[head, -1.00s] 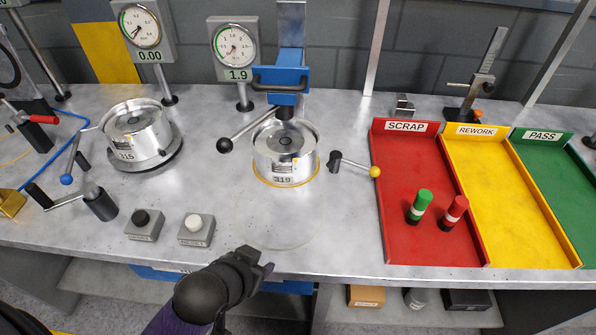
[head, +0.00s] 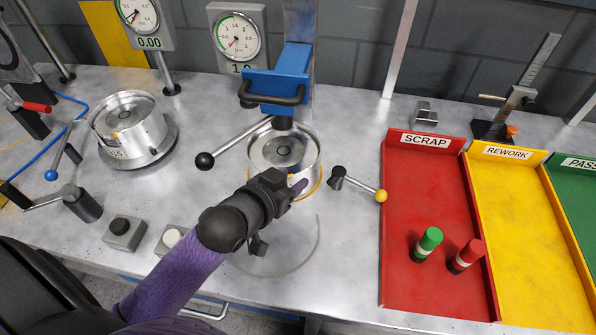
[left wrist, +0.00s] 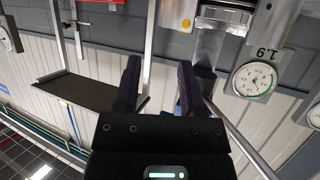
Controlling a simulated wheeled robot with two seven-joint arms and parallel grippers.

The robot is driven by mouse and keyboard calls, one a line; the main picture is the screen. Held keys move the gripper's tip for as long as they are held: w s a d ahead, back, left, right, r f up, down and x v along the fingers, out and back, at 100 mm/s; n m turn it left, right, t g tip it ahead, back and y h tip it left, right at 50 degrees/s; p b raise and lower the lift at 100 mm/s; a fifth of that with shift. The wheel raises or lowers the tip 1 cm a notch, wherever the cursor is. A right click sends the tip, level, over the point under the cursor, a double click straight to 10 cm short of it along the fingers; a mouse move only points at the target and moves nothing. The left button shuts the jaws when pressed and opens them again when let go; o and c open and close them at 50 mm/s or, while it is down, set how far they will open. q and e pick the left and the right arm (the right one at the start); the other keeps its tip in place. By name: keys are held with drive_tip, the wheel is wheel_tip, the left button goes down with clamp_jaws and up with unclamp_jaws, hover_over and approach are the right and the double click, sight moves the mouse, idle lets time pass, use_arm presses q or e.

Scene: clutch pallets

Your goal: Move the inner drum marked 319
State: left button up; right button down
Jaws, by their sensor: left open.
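The inner drum (head: 284,147), a silver ring-shaped casting, sits under the blue press head at the middle of the bench, with a yellow ring around its base. Its 319 label, visible in the earlier head view, is now hidden behind my left gripper (head: 288,184). That gripper is at the drum's near side in the head view; I cannot tell whether it touches. In the left wrist view my left gripper (left wrist: 158,88) has its two dark fingers apart with nothing held between them. The drum cannot be made out there. My right gripper is not in view.
A blue press head (head: 279,88) with a black handle is above the drum. A ball-ended lever (head: 240,143) is left of it and a yellow-knobbed clamp (head: 358,185) right. Another drum (head: 128,125) stands left. Red SCRAP (head: 415,180) and yellow REWORK (head: 515,220) trays lie right.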

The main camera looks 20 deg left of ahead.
sight(312, 166)
use_arm(q)
drive_tip(key=b+x, duration=0.2)
drive_tip(key=x, duration=0.5)
drive_tip(key=shift+w+f, duration=0.2)
drive_tip(key=shift+w+d+f, duration=0.1)
drive_tip(key=shift+w, duration=0.35)
clamp_jaws()
drive_tip(key=shift+f, duration=0.15)
idle(0.6)
